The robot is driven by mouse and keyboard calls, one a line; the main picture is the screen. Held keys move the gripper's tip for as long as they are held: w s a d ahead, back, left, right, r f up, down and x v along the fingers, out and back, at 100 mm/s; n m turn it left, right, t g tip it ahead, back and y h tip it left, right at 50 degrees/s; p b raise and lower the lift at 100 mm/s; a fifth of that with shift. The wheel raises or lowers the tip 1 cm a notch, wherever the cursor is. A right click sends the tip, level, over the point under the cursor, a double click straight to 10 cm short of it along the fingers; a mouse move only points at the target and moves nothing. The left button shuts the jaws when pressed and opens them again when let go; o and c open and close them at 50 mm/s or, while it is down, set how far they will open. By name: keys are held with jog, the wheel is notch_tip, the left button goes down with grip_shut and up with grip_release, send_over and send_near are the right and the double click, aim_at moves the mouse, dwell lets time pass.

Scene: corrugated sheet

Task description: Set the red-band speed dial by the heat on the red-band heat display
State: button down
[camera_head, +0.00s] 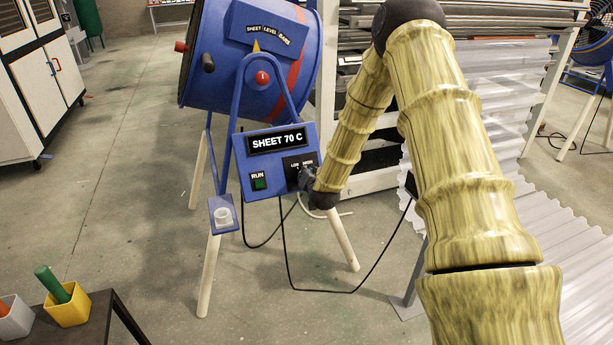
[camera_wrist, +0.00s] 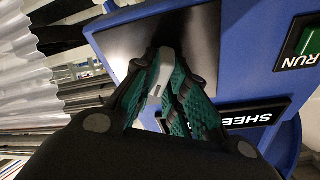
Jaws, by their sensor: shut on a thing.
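The blue drum blower (camera_head: 225,70) has a red band (camera_head: 297,65) around its right side. Its blue control box (camera_head: 270,185) carries a black display (camera_head: 277,141) reading "SHEET 70 C". Below it, a black dial plate (camera_head: 301,161) is marked LOW and HIGH. My gripper (camera_head: 307,178) is at this plate and hides most of the speed dial. In the wrist view my gripper (camera_wrist: 163,98) has its green-padded fingers closed around a pale grey part, seemingly the dial (camera_wrist: 159,72), against the panel. The dial's pointer setting cannot be read.
A green RUN button (camera_head: 259,183) sits left of the dial. Black cables hang below the box. Corrugated sheet (camera_head: 500,120) stands behind my arm at right.

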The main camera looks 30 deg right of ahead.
jog(key=c, duration=1.4)
grip_release()
jog(key=shift+c, duration=0.2)
jog(key=shift+s, duration=0.1)
jog(key=v, duration=1.2)
jog(key=shift+d, duration=0.1)
